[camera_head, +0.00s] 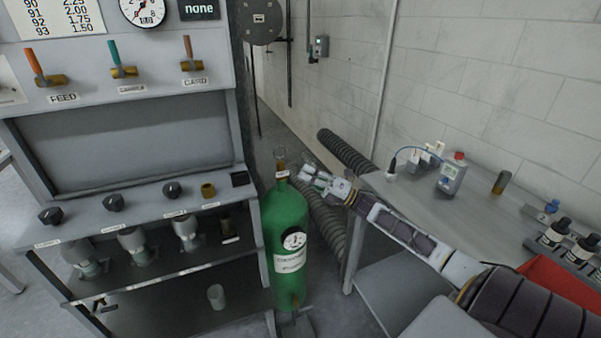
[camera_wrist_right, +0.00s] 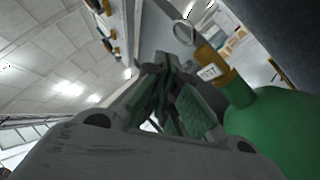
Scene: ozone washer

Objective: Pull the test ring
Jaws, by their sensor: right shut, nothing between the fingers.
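The test ring (camera_head: 280,153) is a thin metal loop on top of the brass valve (camera_head: 281,167) of a green gas cylinder (camera_head: 285,222). In the right wrist view the ring (camera_wrist_right: 184,33) sits above the brass fitting (camera_wrist_right: 212,60) with its "TEST" tag (camera_wrist_right: 210,72). My right gripper (camera_head: 307,173) is just right of the cylinder's neck, its fingers pointing left. In the wrist view its fingertips (camera_wrist_right: 168,64) are together and empty, apart from the ring, which is up and to the right of them. My left gripper is not in view.
A grey panel (camera_head: 130,140) with levers and knobs stands left of the cylinder. A metal table (camera_head: 400,205) with bottles and a meter (camera_head: 451,174) lies under and behind my right arm. Ribbed hoses (camera_head: 345,153) run behind the cylinder.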

